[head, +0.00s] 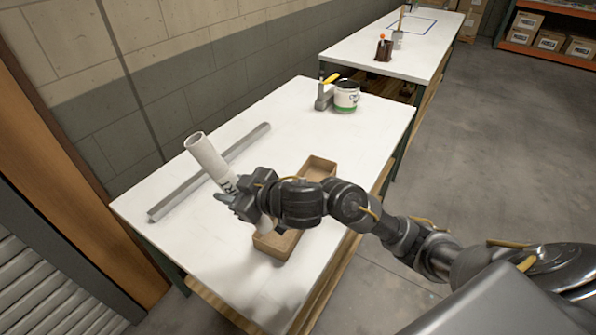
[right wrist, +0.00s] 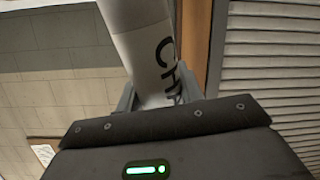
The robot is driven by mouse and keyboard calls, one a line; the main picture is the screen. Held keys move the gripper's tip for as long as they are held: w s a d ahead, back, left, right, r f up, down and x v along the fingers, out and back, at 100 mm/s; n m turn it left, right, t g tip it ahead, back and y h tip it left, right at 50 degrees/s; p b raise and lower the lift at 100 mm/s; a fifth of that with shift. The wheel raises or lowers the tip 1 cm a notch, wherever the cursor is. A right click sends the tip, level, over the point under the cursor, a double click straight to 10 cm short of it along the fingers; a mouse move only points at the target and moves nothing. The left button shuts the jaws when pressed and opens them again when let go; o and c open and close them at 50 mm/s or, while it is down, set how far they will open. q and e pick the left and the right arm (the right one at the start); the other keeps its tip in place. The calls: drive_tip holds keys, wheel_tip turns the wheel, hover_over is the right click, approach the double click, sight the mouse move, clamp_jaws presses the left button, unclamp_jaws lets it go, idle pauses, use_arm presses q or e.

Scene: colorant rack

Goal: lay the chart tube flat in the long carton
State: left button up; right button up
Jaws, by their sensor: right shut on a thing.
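The chart tube (head: 207,157) is a white cylinder with dark lettering. In the head view it is tilted, its upper end leaning to the left. My right gripper (head: 232,197) is shut on the tube around its middle; its fingers also show on both sides of the tube in the right wrist view (right wrist: 155,95). The tube's lower part is mostly hidden behind the gripper. The long carton (head: 318,169) is an open brown box on the table, partly hidden under my right arm. The gripper is at the carton's left, near its front end. My left gripper is not in view.
A grey metal bar (head: 210,172) lies on the white table (head: 290,120) left of the carton. A paint can (head: 346,96) and a grey device with a yellow handle (head: 325,94) stand at the far end.

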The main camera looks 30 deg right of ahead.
drive_tip(key=shift+w+a+n+g, duration=0.25)
drive_tip(key=shift+a+n+g, duration=0.05)
drive_tip(key=shift+a+n, duration=0.15)
drive_tip(key=w+d+f+n+g+h+p, duration=0.1)
drive_tip(key=w+f+n+g+p, duration=0.1)
drive_tip(key=f+n+g, duration=0.3)
drive_tip(key=w+d+f+n+g+p, duration=0.1)
drive_tip(key=w+f+n+g, duration=0.25)
drive_tip(key=n, duration=0.35)
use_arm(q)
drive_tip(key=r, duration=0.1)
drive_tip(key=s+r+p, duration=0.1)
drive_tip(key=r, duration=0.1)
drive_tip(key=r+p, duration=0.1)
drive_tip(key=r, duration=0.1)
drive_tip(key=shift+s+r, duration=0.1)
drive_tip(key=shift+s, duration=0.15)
use_arm(e)
drive_tip(key=w+d+f+n+t+h, duration=0.1)
drive_tip(key=d+f+n+h, duration=0.1)
drive_tip(key=d, duration=1.7)
drive_tip(key=shift+w+d+n+t+h, duration=0.15)
drive_tip(key=shift+w+n+t+h, duration=0.2)
drive_tip(key=shift+n+h, duration=0.35)
drive_tip(key=shift+f, duration=0.2)
